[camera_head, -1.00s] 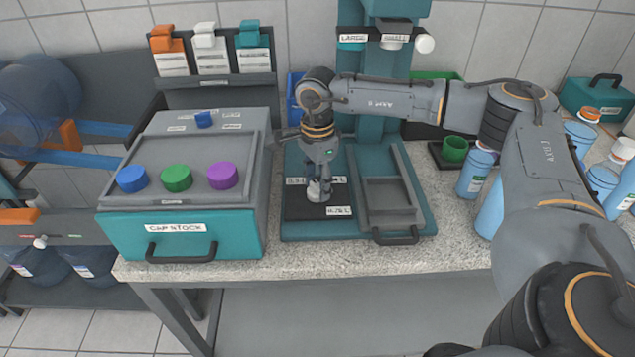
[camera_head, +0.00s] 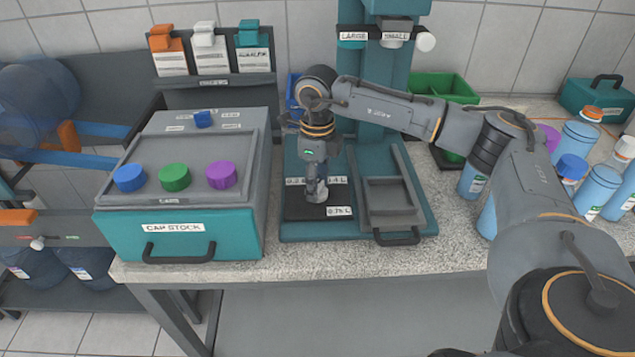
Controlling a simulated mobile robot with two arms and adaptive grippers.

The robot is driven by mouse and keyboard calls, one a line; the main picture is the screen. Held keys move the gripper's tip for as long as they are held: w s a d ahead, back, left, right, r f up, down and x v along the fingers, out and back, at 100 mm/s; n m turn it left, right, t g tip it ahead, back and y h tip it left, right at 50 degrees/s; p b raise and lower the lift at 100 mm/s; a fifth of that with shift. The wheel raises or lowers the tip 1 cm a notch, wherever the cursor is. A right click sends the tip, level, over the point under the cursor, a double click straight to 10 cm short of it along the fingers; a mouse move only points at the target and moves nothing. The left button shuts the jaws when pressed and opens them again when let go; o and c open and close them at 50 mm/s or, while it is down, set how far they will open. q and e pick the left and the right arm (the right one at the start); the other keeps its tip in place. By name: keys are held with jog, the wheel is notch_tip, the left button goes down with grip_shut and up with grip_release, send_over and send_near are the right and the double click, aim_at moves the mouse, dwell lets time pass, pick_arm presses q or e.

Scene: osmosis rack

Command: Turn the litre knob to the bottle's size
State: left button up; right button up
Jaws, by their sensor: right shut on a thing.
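My right gripper (camera_head: 317,193) points straight down over the dark panel (camera_head: 302,212) at the base of the teal filling station (camera_head: 288,230). It is shut at the panel's middle, where the litre knob would be; the fingers hide the knob, so I cannot see which way it points. White litre labels stand around it: one reads about 0.75 L (camera_head: 340,211), and others behind are partly covered by the gripper. Blue bottles (camera_head: 597,190) stand at the right of the counter, partly behind my right arm. My left gripper is not in view.
A cap stock box (camera_head: 178,232) with blue, green and purple caps stands left of the station. A grey tray (camera_head: 390,203) lies right of the panel. A green bin (camera_head: 445,87) is behind my arm. The front counter strip is clear.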

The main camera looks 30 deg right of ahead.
jog(key=m, duration=0.5)
jog(key=shift+m, duration=0.3)
jog(key=m, duration=0.5)
jog(key=m+p, duration=0.1)
jog(key=m, duration=0.4)
jog(key=shift+m, duration=0.4)
jog(key=m+p, duration=0.1)
jog(key=m, duration=0.4)
jog(key=shift+m, duration=0.4)
jog(key=o, duration=1.2)
jog(key=shift+c, duration=0.2)
